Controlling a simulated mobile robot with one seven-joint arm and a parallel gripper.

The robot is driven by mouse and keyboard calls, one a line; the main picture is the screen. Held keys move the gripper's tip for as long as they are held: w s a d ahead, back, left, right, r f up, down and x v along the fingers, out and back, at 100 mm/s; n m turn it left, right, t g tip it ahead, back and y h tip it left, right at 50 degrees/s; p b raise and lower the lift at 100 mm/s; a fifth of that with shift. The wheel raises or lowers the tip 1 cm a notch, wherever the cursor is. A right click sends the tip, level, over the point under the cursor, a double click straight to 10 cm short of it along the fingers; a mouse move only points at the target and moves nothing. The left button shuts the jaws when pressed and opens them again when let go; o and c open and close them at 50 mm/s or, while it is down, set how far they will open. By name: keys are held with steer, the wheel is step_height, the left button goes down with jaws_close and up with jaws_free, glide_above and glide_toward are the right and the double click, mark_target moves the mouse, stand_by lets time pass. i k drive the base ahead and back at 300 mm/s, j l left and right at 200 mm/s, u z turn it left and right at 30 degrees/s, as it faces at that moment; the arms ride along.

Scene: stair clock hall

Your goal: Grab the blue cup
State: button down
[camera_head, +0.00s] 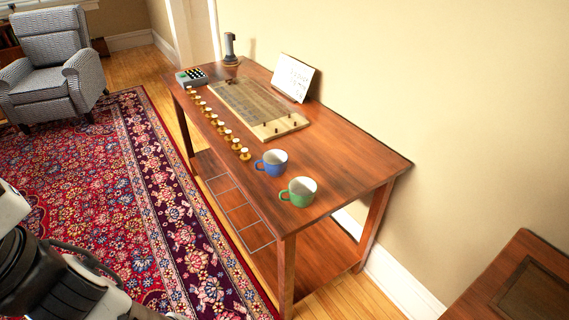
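The blue cup (273,163) stands upright on the wooden table (350,165), near its front edge, with its handle toward the left. A green cup (299,192) stands beside it, closer to the table's near right end, also with its handle to the left. The two cups are close together but apart. Both look white inside. Part of my arm shows at the lower left, over the rug and well apart from the table. My gripper's fingers are not in view.
A row of several small gold-and-white pieces (228,135) runs along the front edge, left of the blue cup. Behind them lies a wooden board (250,105). A white card (292,77) leans at the wall. A patterned rug (130,190) and armchair (50,65) are left.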

mark_target(275, 161)
steer(key=u, duration=0.1)
steer(key=i+j+z, duration=0.1)
steer(key=i, duration=0.35)
steer(key=i+j, duration=0.25)
steer(key=i, duration=0.15)
steer(key=z, duration=0.05)
